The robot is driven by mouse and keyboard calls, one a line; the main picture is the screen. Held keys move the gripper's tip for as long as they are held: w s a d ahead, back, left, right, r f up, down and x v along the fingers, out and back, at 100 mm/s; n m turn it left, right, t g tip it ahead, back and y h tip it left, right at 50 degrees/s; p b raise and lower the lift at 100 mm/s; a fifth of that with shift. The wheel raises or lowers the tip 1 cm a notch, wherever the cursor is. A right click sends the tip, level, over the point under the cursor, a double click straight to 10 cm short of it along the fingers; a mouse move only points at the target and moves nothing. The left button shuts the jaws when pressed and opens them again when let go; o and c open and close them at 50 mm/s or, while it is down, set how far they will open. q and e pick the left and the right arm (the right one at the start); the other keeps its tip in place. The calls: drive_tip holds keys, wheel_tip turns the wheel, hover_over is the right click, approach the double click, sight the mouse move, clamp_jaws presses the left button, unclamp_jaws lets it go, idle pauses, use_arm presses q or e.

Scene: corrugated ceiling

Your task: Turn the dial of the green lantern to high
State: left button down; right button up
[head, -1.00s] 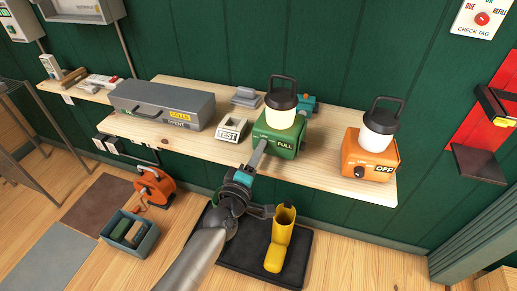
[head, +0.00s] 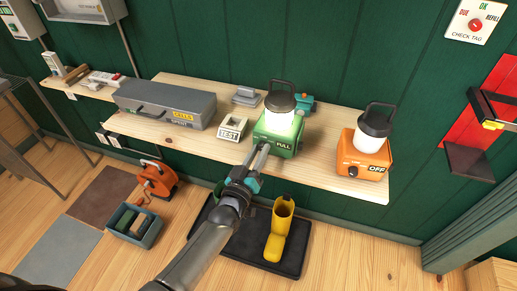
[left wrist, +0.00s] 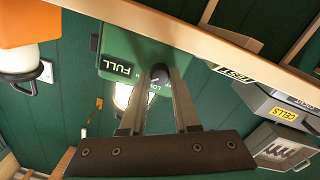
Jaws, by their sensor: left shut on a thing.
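The green lantern (head: 279,132), with a "FULL" label and a dark top handle, stands upright on the wooden shelf. Its globe (head: 281,118) looks bright white. My left gripper (head: 262,148) reaches up to the lantern's front face, left of the label. In the left wrist view, which shows the lantern (left wrist: 140,50) upside down, the gripper (left wrist: 160,78) is shut on the dark dial (left wrist: 159,71). "LOW" and "OFF" markings show beside the dial, partly covered by the fingers. The dial's exact setting cannot be read. My right gripper is not in view.
An orange lantern (head: 362,158) labelled "OFF" stands to the right on the shelf (head: 318,172). A "TEST" block (head: 232,128) and a grey "CELLS" case (head: 165,104) are to the left. A yellow boot (head: 279,232) stands on a black tray below.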

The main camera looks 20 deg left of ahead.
use_arm(q)
drive_tip(key=shift+m+p, duration=0.3)
drive_tip(key=shift+m, duration=0.6)
drive_tip(key=c, duration=0.6)
unclamp_jaws()
drive_tip(key=shift+c, duration=0.2)
drive_tip(key=s+a+p, duration=0.1)
drive_tip(key=s+p, duration=0.1)
drive_tip(key=s, duration=1.3)
drive_tip(key=shift+a, duration=0.15)
drive_tip(key=shift+s, duration=0.1)
